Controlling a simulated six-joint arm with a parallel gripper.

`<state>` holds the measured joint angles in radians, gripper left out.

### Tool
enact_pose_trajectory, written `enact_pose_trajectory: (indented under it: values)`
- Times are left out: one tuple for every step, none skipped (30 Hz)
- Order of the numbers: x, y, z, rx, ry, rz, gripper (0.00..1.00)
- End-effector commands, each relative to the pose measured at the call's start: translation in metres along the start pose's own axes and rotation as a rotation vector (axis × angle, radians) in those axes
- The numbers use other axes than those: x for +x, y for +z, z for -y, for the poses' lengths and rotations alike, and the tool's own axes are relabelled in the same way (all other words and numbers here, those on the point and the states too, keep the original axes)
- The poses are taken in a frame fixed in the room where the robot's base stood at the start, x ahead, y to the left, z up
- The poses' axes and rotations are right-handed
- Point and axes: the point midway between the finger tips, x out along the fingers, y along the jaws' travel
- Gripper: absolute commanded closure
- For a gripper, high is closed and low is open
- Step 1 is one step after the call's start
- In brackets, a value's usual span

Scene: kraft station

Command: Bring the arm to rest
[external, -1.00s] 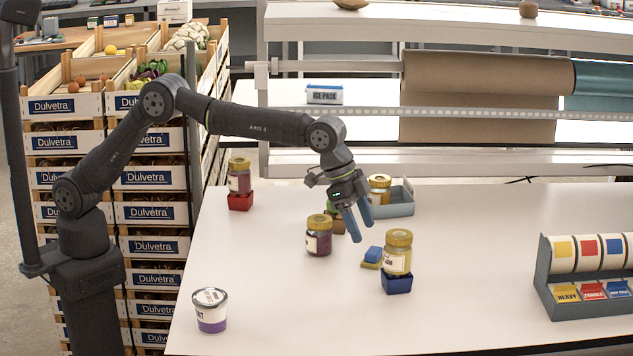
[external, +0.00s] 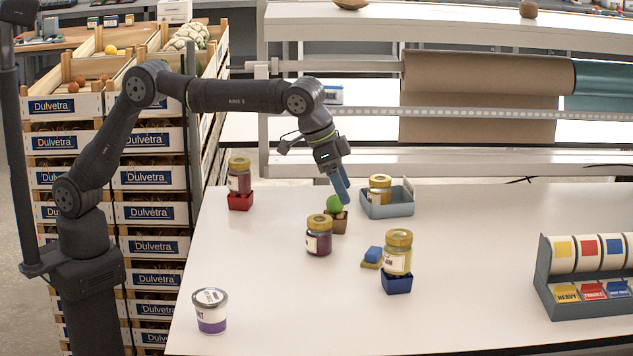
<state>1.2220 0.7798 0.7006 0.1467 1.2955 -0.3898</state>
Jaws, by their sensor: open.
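My gripper (external: 342,190) is open and empty, with its blue fingers pointing down. It hangs above the back middle of the white table (external: 270,290). In the picture its fingertips lie just above a green ball (external: 335,204), which rests on a brown block (external: 337,222). I cannot tell how large the gap is. My arm is raised and bent, reaching in from the left.
Gold-lidded jars stand on a red block (external: 240,201), on a blue block (external: 397,283), on the table (external: 319,238) and at a grey tray (external: 388,205). A blue-and-yellow pair (external: 373,257), a white tub (external: 210,312) and a label rack (external: 590,277) stand nearby. The front middle is clear.

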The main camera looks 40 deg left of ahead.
Motion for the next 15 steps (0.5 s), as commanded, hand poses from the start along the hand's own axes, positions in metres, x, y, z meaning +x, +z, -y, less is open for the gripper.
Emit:
enact_pose_trajectory:
  values:
    - [0.0,-0.001,0.008,-0.039,-0.016,0.001,0.34]
    - [0.001,-0.001,0.012,-0.063,-0.027,0.001,0.34]
    - [0.001,-0.001,0.018,-0.097,-0.041,0.001,0.34]
    - [0.001,-0.001,0.021,-0.122,-0.051,0.001,0.34]
    - [0.001,-0.002,0.025,-0.147,-0.061,0.0,0.34]
    - [0.001,-0.002,0.031,-0.181,-0.075,0.0,0.34]
    - [0.001,-0.002,0.035,-0.207,-0.086,0.001,0.34]
    - [0.001,-0.002,0.04,-0.232,-0.096,0.002,0.34]
    - [0.002,-0.002,0.046,-0.267,-0.111,0.001,0.34]
    - [0.002,-0.003,0.05,-0.292,-0.122,0.0,0.34]
    - [0.002,-0.003,0.054,-0.318,-0.132,-0.001,0.34]
    - [0.002,-0.003,0.06,-0.354,-0.147,0.001,0.34]
    - [0.002,-0.003,0.065,-0.38,-0.158,0.001,0.34]
    - [0.001,-0.003,0.069,-0.407,-0.169,0.001,0.34]
    - [0.001,-0.003,0.074,-0.443,-0.183,0.0,0.34]
